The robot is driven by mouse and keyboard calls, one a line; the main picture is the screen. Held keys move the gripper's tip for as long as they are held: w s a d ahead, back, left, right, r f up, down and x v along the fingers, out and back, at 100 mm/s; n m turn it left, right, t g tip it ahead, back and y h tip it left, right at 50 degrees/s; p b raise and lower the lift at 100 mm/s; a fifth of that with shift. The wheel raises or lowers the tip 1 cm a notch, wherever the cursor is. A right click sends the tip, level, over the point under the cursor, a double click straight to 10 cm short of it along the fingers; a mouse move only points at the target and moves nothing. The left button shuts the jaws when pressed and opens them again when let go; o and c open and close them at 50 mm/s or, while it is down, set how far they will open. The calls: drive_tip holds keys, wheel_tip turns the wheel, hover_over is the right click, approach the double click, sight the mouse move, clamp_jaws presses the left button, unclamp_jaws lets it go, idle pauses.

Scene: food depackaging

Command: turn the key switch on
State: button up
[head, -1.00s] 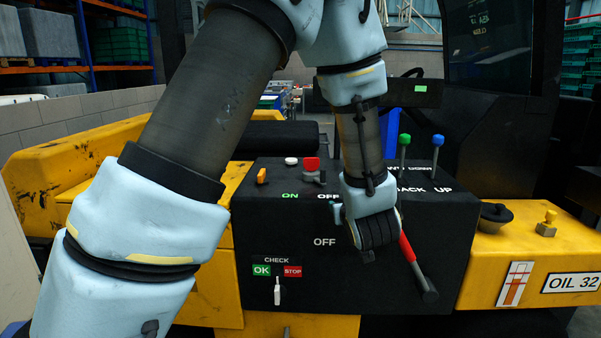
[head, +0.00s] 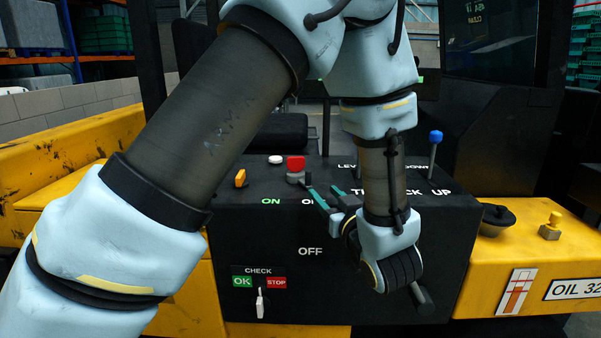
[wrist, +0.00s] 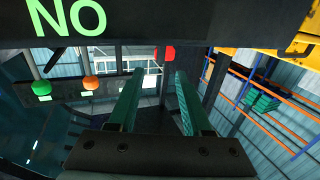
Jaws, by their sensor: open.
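A red-topped switch (head: 296,165) on a grey base stands on top of the black console (head: 235,240), between the ON and OFF labels; it looks like the key switch, though I cannot make out a key. My gripper (head: 321,189) is open, its two teal fingers pointing up and left towards this switch from just right of it. In the wrist view, a red part (wrist: 165,52) shows beyond the open fingertips (wrist: 159,71), in the gap between them. Nothing is held, and a gap seems to separate the fingers from the switch.
An orange switch (head: 240,178) and a white button (head: 275,159) sit left of the red one. A blue-knobbed lever (head: 435,146) stands right. The CHECK toggle (head: 260,303) is on the front face. My wrist covers part of the console's right side.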

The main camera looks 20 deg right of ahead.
sight(309, 177)
drive_tip(key=w+p, duration=0.1)
drive_tip(key=w, duration=0.2)
drive_tip(key=w+p, duration=0.1)
drive_tip(key=w, duration=0.2)
drive_tip(key=w+p, duration=0.1)
drive_tip(key=w, duration=0.2)
drive_tip(key=shift+d+r, duration=0.15)
drive_tip(key=shift+d, duration=0.1)
drive_tip(key=shift+w+d, duration=0.1)
drive_tip(key=shift+w, duration=0.75)
clamp_jaws()
idle(0.4)
